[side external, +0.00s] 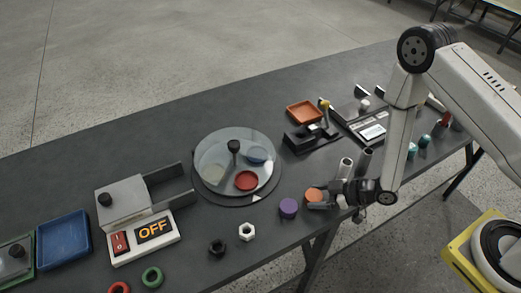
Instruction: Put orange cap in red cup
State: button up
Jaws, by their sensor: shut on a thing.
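The orange cap (314,195) is near the front edge of the dark table. My gripper (320,197) reaches in from the right and is shut on the cap. Part of the cap is hidden by the fingers, and I cannot tell whether it touches the table. The red cup (246,181) is a shallow round dish on the round turntable (211,191), to the left of my gripper. Its inside looks empty.
A purple cap (288,208) stands just left of my gripper. A white nut (247,232) and black ring (217,247) lie in front. Grey tubes (345,168) stand behind my gripper.

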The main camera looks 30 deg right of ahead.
jog(key=shift+f, duration=0.15)
jog(key=o, duration=1.1)
jog(key=shift+d, duration=0.1)
jog(key=shift+v, duration=3.85)
jog(key=shift+s+f, duration=0.1)
jog(key=shift+f, duration=0.05)
